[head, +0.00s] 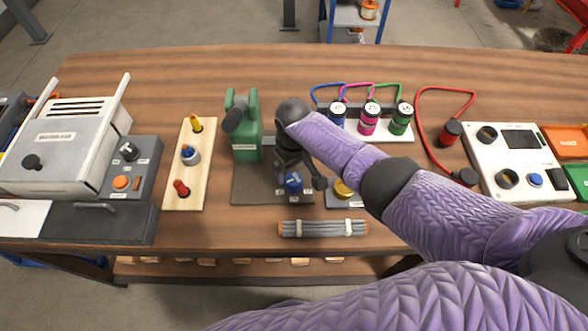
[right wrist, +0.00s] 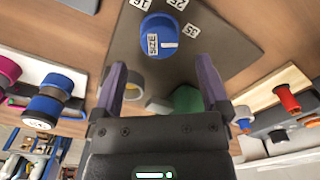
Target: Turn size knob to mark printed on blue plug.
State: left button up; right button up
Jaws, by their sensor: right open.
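The blue size knob (head: 294,183) sits on a dark plate in front of the green machine. In the right wrist view the knob (right wrist: 158,38) carries a SIZE label and a short white line pointing right, just below the printed 35; 16 and 25 stand farther round. My right gripper (right wrist: 163,68) is open, its fingers apart, with the knob just beyond the gap between the tips. In the head view the gripper (head: 291,172) is partly hidden by its own wrist, above the knob. The blue plug (head: 338,115) stands in the back rack; its white top mark is too small to read.
Pink (head: 371,117) and green (head: 402,119) plugs stand beside the blue one. A grey cable bundle (head: 323,228) lies in front.

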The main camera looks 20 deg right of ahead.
aim_at(294, 178)
notch_tip(294, 178, up, 4)
jog(key=shift+r+p, duration=0.25)
jog(key=shift+p, duration=0.5)
pick_arm(q)
jog(key=r, duration=0.2)
jog(key=shift+w+d+r, duration=0.1)
jog(key=shift+d+r, duration=0.15)
jog(key=shift+r, duration=0.15)
pick_arm(e)
jog(key=shift+r, duration=0.4)
